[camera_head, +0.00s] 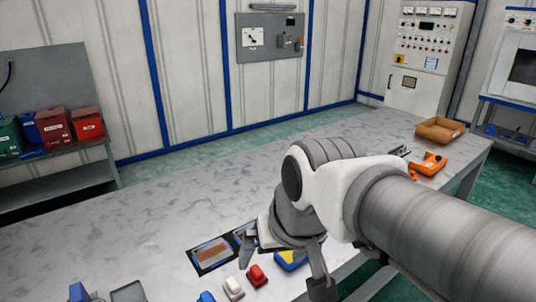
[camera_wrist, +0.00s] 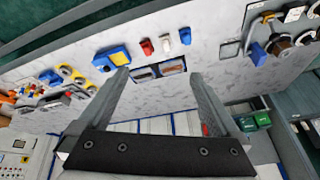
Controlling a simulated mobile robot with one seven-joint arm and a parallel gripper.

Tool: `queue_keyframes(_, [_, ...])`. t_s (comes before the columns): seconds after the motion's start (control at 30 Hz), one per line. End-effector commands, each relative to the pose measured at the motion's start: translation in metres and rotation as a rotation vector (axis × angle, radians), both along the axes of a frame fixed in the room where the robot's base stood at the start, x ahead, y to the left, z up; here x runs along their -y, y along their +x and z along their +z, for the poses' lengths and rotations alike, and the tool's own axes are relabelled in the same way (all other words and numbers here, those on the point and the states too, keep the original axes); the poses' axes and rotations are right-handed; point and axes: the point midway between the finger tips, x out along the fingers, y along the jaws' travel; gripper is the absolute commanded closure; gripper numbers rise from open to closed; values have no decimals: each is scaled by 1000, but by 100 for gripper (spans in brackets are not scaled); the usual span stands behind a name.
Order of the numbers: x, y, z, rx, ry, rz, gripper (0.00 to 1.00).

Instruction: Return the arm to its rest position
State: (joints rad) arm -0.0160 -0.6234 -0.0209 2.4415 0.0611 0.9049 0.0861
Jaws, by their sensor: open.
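My gripper (camera_head: 283,268) hangs over the grey workbench (camera_head: 130,235), with its fingers spread apart. In the wrist view the gripper (camera_wrist: 160,75) shows both fingers wide apart with nothing held between them. A red part (camera_head: 257,275), a white part (camera_head: 233,288) and a blue part (camera_head: 206,297) lie in a row on the bench near the gripper. A blue-and-yellow part (camera_head: 291,260) is partly hidden behind the gripper. A dark-framed tray (camera_head: 198,264) with a brown insert lies left of the gripper.
An orange device (camera_head: 430,164) and a brown open box (camera_head: 440,130) are at the bench's far right. Several hoist parts (camera_wrist: 280,40) lie at the right in the wrist view. Red bins (camera_head: 55,126) stand on a left shelf. The bench's left middle is clear.

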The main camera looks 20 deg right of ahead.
Motion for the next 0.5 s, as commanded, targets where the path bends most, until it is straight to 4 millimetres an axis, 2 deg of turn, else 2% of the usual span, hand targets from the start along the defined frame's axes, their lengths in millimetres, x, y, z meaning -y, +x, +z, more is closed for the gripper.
queue_keyframes(0.1, [6,-14,3,52,-70,58,1])
queue_keyframes(0.2, [9,-19,4,72,-101,83,1])
queue_keyframes(0.5, [10,-21,4,76,-113,92,1])
